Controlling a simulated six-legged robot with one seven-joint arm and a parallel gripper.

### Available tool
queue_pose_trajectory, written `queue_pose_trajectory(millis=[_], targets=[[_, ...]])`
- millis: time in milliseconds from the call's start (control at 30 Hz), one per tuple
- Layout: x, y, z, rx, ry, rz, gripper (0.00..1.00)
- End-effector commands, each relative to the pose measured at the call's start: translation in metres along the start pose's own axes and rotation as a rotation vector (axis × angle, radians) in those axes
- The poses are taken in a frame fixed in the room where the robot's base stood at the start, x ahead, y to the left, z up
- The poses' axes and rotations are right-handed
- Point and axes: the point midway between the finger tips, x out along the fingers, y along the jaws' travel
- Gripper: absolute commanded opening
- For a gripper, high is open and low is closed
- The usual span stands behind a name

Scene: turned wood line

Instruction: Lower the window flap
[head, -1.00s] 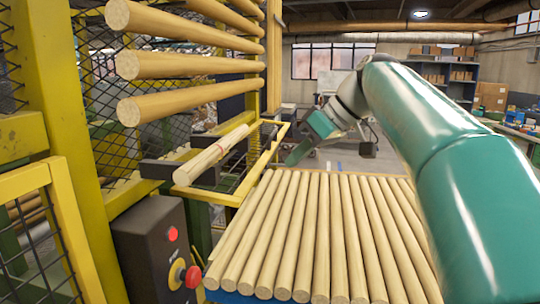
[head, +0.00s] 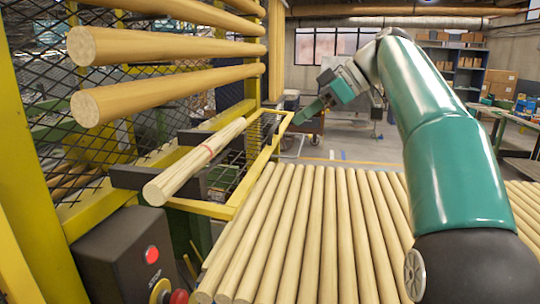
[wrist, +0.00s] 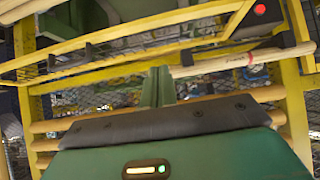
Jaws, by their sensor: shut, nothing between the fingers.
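The window flap (head: 270,152) looks like a yellow-edged mesh frame that juts out from the cage opening, beside the rows of poles. In the wrist view, a long yellow bar (wrist: 130,31) with mesh below it crosses the upper part and seems to be the same frame. My gripper (head: 298,118) is shut and empty, at the flap's far outer corner in the head view. I cannot tell whether it touches. In the wrist view its green fingers (wrist: 158,86) point toward the frame.
A pale pole with a red band (head: 200,160) lies on dark supports inside the opening. Long poles (head: 310,235) cover the rack in front. A control box with a red light (head: 130,255) stands at the lower left. Open floor lies beyond the flap.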

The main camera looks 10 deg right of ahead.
Motion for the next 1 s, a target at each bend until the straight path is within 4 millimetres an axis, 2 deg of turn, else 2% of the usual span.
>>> queue_pose_trajectory(millis=[533, 700, 1000], targets=[[0.101, -0.003, 0.003, 0.005, -0.002, -0.005, 0.0], [0.116, -0.001, 0.022, 0.007, -0.002, -0.002, 0.0], [0.124, 0.001, 0.03, 0.005, -0.001, 0.0, 0.0]])
